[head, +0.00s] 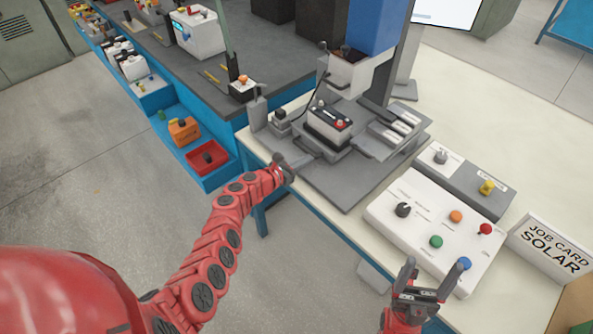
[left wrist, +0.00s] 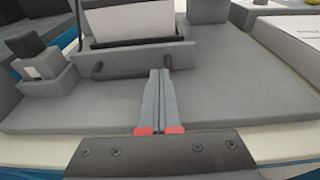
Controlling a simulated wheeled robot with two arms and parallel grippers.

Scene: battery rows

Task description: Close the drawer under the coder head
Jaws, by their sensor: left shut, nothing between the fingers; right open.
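The coder head (head: 352,74), a white box on a blue column, stands at the back of the grey machine base. In front of and below it, the grey drawer (head: 316,150) sticks out towards me, with a dark-topped white battery (head: 329,122) in it. The left wrist view shows the drawer's front (left wrist: 141,63) with a dark handle. My left gripper (head: 284,163) is shut and empty, low before the drawer front; its fingertips (left wrist: 159,73) are at or very near that face, contact unclear. My right gripper (head: 432,277) is open, by the control panel's front edge.
A white control panel (head: 414,224) with coloured buttons and a knob sits right of the machine. A job card sign (head: 552,246) stands beyond it. A small grey block (head: 280,124) is left of the drawer. The grey base plate (head: 345,188) is clear in front.

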